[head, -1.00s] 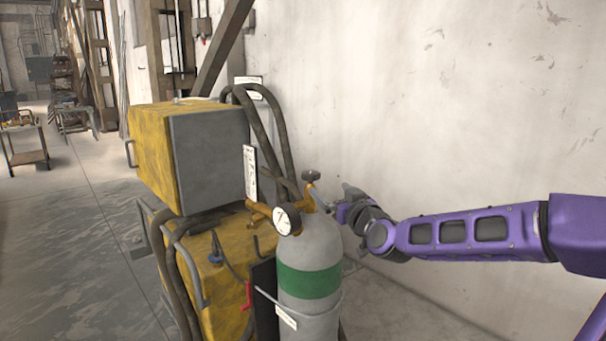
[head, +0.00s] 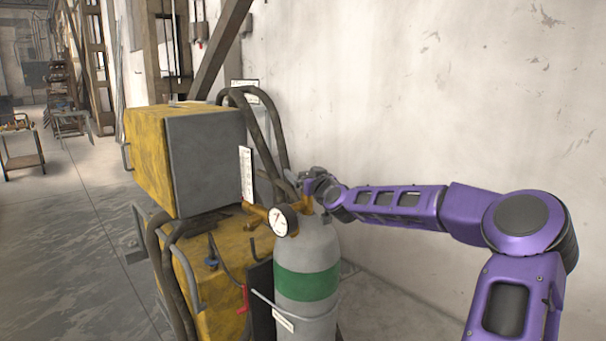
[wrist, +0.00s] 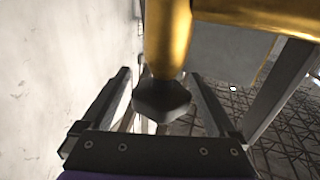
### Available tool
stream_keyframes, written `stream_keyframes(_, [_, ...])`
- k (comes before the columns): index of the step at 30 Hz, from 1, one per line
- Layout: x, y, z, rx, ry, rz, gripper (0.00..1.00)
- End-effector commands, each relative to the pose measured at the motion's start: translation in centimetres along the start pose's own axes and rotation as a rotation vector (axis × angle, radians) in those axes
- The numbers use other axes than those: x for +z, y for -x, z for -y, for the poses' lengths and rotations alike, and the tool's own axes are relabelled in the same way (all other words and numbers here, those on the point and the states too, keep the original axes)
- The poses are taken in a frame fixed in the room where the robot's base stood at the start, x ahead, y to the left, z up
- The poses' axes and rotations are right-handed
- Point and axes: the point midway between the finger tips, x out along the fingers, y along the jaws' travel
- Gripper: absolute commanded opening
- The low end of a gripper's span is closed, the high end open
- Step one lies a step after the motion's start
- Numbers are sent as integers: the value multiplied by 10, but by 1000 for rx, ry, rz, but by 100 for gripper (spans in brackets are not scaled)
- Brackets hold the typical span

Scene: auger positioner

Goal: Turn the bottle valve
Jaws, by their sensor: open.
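The gas bottle (head: 318,250) is grey with a green band and stands upright in the head view. A brass valve (head: 308,205) sits on its top, with a round pressure gauge (head: 285,221) to the left. In the wrist view, the dark valve knob (wrist: 161,100) at the end of the brass stem (wrist: 167,35) lies between the two fingers of my open gripper (wrist: 161,75). Gaps show on both sides, so the fingers do not appear closed on it. In the head view my gripper (head: 308,178) is at the valve top and hides the knob.
A yellow machine with a grey-faced box (head: 207,160) stands left of the bottle, with thick dark hoses (head: 277,130) behind the valve. A pale wall (head: 430,90) rises close behind and to the right. Open floor (head: 75,245) lies to the left.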

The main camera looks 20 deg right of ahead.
Motion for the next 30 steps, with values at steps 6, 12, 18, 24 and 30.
stream_keyframes(6, [0,-6,0,-1,0,1,94])
stream_keyframes(12, [0,-5,0,-1,0,1,87])
stream_keyframes(18, [0,-5,0,-1,0,1,51])
stream_keyframes(24, [0,-5,0,-1,0,0,15])
stream_keyframes(30, [1,-5,0,-7,-2,1,9])
